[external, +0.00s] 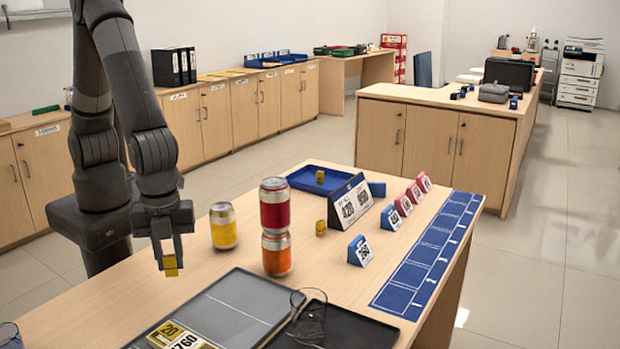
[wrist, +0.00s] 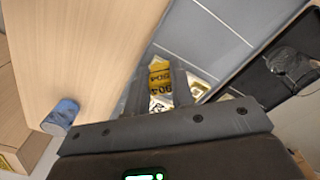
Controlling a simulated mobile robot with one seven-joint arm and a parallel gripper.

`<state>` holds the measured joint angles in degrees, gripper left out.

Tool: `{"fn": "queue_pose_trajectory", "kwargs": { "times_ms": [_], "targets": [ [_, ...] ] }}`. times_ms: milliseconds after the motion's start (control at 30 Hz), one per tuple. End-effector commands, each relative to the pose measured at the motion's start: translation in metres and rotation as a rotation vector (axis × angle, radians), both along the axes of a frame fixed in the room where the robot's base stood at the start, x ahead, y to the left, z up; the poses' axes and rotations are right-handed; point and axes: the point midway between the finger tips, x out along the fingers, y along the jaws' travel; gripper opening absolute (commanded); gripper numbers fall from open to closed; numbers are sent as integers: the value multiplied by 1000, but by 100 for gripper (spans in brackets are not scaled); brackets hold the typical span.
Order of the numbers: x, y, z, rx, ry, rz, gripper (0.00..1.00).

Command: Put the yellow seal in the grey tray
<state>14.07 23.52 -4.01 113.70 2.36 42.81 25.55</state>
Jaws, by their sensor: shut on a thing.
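My gripper (external: 169,254) is shut on a small yellow seal (external: 171,268) and holds it above the left part of the counter. In the wrist view the yellow seal (wrist: 160,75) sits between the two fingers. The grey tray (external: 245,300) lies flat at the front of the counter, to the right of and nearer the camera than my gripper. Yellow and white number plates (external: 180,337) lie in its near end. The tray (wrist: 215,35) also shows behind the fingers in the wrist view.
A black tray (external: 345,332) with a clear glass (external: 308,318) adjoins the grey tray. A yellow can (external: 223,226) and a stacked red can (external: 274,204) and orange can (external: 277,254) stand beyond. Another yellow block (external: 320,228) stands farther right. A blue cup (wrist: 62,115) is at the counter's edge.

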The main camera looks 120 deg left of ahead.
Motion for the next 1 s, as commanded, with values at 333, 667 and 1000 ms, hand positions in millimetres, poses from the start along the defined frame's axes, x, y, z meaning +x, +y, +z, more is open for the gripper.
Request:
{"fn": "queue_pose_trajectory", "kwargs": {
  "times_ms": [333,667,1000],
  "targets": [
    [47,63,-47,1,4,6,1],
    [61,81,-67,1,4,0,1],
    [62,80,-101,1,1,1,1]
  ]
}}
